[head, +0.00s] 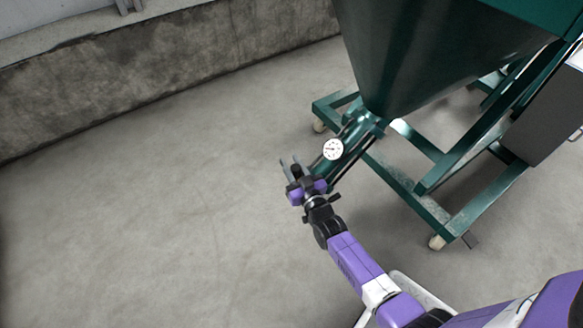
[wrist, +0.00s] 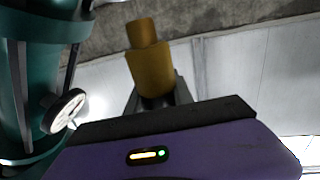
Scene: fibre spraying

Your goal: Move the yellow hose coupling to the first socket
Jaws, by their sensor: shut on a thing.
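The yellow hose coupling (wrist: 150,68) shows in the wrist view as a stepped cylinder, narrower at its top and tilted slightly left. My gripper (wrist: 157,97) is shut on its lower part, with a dark finger on each side. In the head view my gripper (head: 290,162) is held left of the green machine's lower outlet pipe, close to the round gauge. I cannot make out the coupling's yellow in the head view. No socket can be told apart in either view.
The green hopper machine (head: 425,60) stands on a wheeled frame (head: 400,185) at the right. Its white gauge (head: 333,149) is just right of my gripper and also shows in the wrist view (wrist: 65,110). A concrete wall (head: 170,60) runs behind. The floor at left is clear.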

